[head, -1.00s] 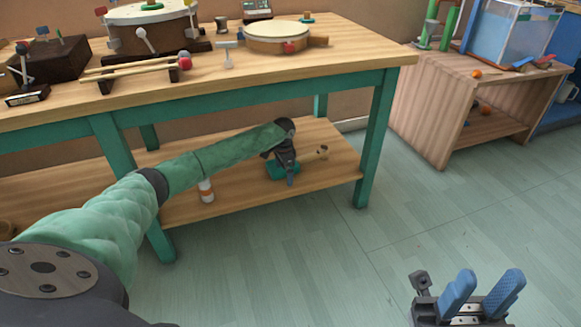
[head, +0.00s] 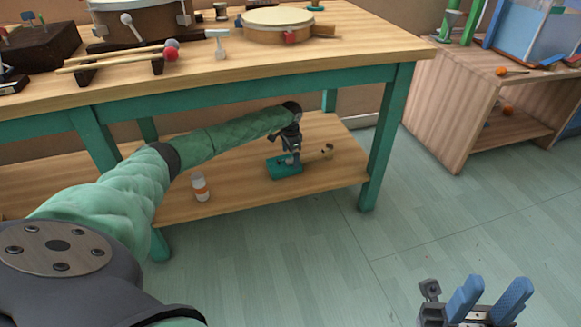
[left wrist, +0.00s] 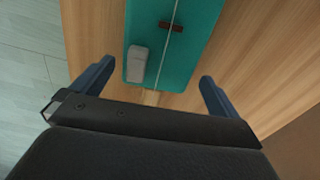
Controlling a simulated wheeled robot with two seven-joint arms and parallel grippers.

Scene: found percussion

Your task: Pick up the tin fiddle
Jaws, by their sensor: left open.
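The tin fiddle (head: 284,170) lies on the lower shelf of the green-legged workbench. It has a flat teal body, and a short wooden neck (head: 318,154) points right. My left gripper (head: 291,160) points down just above it, with its fingertips hard to make out in the head view. In the left wrist view the teal body (left wrist: 188,35) carries a string, a dark bridge and a grey block. There my left gripper (left wrist: 155,78) is open and empty, its blue fingers to either side of the body's near end. My right gripper (head: 493,290) is open and empty over the floor.
A white bottle with an orange band (head: 200,187) stands on the lower shelf (head: 240,185), left of the fiddle. The bench top (head: 340,50) overhangs the shelf, and a green leg (head: 385,140) stands right of it. The floor in front is clear.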

